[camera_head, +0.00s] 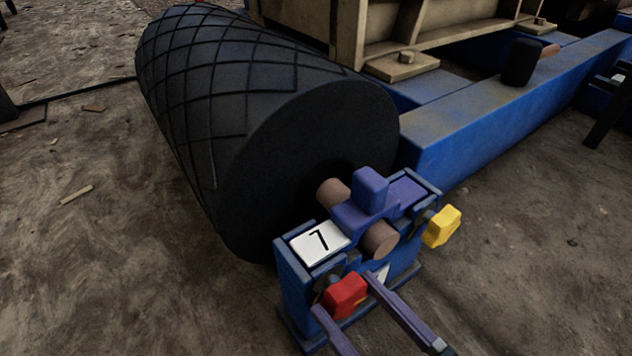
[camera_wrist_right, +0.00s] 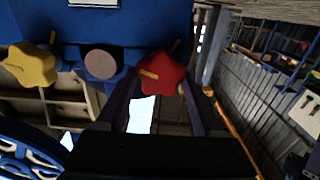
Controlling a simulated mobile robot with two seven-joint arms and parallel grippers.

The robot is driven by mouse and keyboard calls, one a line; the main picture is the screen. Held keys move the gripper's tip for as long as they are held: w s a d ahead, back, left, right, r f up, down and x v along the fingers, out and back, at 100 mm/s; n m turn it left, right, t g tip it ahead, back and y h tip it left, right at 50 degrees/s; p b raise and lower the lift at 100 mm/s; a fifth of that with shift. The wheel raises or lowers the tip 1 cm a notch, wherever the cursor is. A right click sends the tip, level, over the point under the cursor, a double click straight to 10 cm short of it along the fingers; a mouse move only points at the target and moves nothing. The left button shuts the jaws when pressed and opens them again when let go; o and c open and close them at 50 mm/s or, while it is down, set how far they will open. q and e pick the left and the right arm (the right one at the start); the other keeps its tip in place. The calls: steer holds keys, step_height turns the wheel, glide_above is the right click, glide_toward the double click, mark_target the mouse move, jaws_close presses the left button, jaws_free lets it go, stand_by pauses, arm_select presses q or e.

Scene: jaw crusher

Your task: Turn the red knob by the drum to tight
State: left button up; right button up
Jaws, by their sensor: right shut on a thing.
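The red knob (camera_head: 345,297) sits low on the front of the blue bearing block (camera_head: 297,292) at the end of the black drum (camera_head: 308,140). My right gripper (camera_head: 344,292) comes in from below, one finger on each side of the knob, and is shut on it. In the right wrist view the red knob (camera_wrist_right: 163,73) is lobed, with a yellow mark across its face, and sits between the two finger ends. The knob's back and shaft are mostly hidden. My left gripper is not in view.
A yellow knob (camera_head: 442,227) is on the block's right side. A white plate (camera_head: 320,243) marked with a 7-like sign lies on top, beside a purple clamp (camera_head: 370,190) over the brown shaft (camera_head: 380,239). A blue beam (camera_head: 510,115) runs back right. Bare ground lies left and right.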

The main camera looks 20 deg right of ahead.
steer(key=shift+m, duration=0.4)
steer(key=shift+c, duration=0.2)
steer(key=m, duration=0.4)
steer(key=shift+d, duration=0.1)
steer(key=m, duration=0.5)
steer(key=shift+f, duration=0.1)
steer(key=m, duration=0.5)
steer(key=shift+d+m, duration=0.1)
steer(key=shift+m, duration=0.3)
steer(key=m, duration=0.4)
steer(key=shift+f, duration=0.1)
steer(key=shift+m, duration=0.3)
steer(key=o, duration=1.4)
